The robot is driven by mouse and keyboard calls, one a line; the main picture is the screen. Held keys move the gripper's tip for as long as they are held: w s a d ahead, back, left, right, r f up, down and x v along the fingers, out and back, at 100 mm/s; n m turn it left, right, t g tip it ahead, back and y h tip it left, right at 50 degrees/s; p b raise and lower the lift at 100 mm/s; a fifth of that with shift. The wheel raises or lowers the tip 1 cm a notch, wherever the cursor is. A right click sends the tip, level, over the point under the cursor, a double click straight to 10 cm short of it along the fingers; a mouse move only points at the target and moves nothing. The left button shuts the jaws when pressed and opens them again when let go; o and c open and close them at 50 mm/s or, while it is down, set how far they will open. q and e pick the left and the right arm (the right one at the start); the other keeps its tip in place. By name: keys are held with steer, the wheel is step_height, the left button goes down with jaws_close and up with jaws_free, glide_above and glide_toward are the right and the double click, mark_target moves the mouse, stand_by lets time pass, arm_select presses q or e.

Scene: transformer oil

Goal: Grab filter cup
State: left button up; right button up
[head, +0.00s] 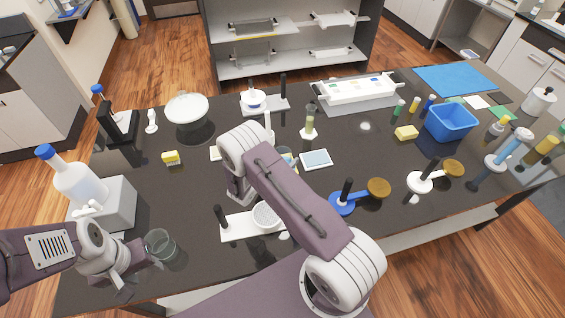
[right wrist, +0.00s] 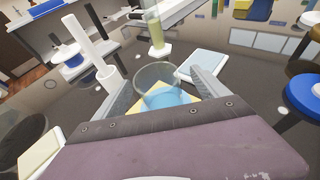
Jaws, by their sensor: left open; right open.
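A clear glass cup (right wrist: 158,85) with pale blue at its bottom stands between the spread fingers of my right gripper (right wrist: 160,80) in the right wrist view. I cannot tell whether the fingers touch it. In the head view it is mostly hidden by my right arm; a bit of glass (head: 287,158) shows beside it. A white bowl (head: 266,217) sits on a white stand at the table's front; a white-and-blue cup (head: 255,99) sits on another stand at the back. I cannot tell which vessel is the filter cup. My left gripper (head: 134,268) is open, beside a glass beaker (head: 161,245).
A white rod (right wrist: 88,45) in a small holder stands left of the right gripper. A blue bin (head: 451,122) is at right, a wash bottle (head: 80,184) at left.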

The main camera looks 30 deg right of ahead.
mark_target(287, 150)
steer(key=p+x, duration=0.1)
steer(key=x, duration=0.3)
steer(key=shift+w+a+r+p, duration=0.1)
steer(key=shift+w+r+p, duration=0.05)
steer(key=shift+p, duration=0.2)
steer(key=shift+w+d+f, duration=0.3)
steer(key=shift+d, duration=0.05)
steer(key=shift+a+r, duration=0.1)
steer(key=c, duration=1.3)
steer(key=shift+c, duration=0.9)
steer(key=shift+r, duration=0.1)
